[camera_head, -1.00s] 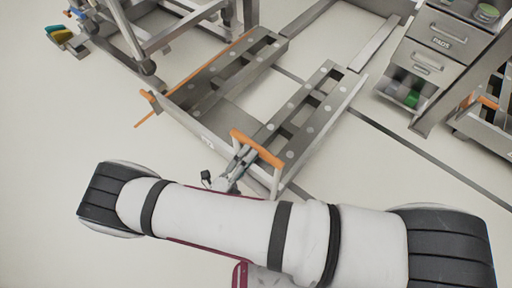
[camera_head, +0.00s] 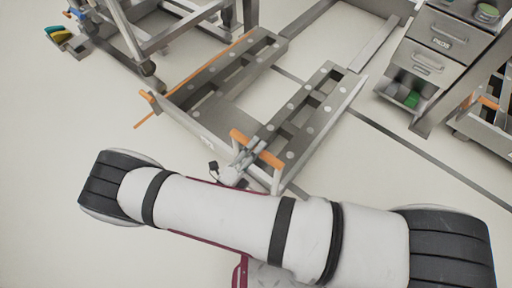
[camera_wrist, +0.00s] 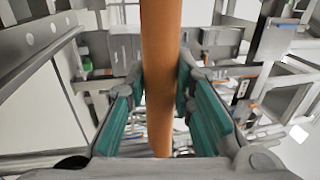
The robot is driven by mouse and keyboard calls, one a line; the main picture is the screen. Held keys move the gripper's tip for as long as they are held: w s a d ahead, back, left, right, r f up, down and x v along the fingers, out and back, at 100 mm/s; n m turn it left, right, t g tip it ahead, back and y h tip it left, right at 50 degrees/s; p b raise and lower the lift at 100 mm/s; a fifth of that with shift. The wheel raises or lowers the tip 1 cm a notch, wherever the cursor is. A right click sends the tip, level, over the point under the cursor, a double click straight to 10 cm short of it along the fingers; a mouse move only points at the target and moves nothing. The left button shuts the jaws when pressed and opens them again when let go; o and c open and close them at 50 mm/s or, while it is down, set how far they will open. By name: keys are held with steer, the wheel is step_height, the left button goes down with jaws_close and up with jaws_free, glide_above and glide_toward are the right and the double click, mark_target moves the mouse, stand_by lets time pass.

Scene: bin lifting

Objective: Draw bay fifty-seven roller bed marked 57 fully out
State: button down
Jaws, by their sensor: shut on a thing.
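The roller bed (camera_head: 200,133) is a low grey metal frame with two arms of round rollers, lying on the floor. A small label sits on its front bar, too small to read. An orange handle (camera_head: 262,151) stands up at the front bar's right end. My gripper (camera_head: 248,155) is at this handle. In the wrist view the orange handle (camera_wrist: 160,70) runs between the teal finger pads of my gripper (camera_wrist: 160,108), which is shut on it. My arm hides the floor in front of the bed.
A wheeled metal frame (camera_head: 150,40) stands at the upper left, close to the bed. A grey drawer cabinet (camera_head: 432,55) stands at the upper right. Another orange-handled bed (camera_head: 480,125) is at the right edge. Open floor (camera_head: 60,130) lies to the left.

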steer(key=shift+v, duration=0.9)
steer(key=c, duration=1.4)
jaws_free()
steer(key=shift+r, duration=0.15)
steer(key=shift+o, duration=0.2)
steer(key=v, duration=1.2)
steer(key=shift+a, duration=0.1)
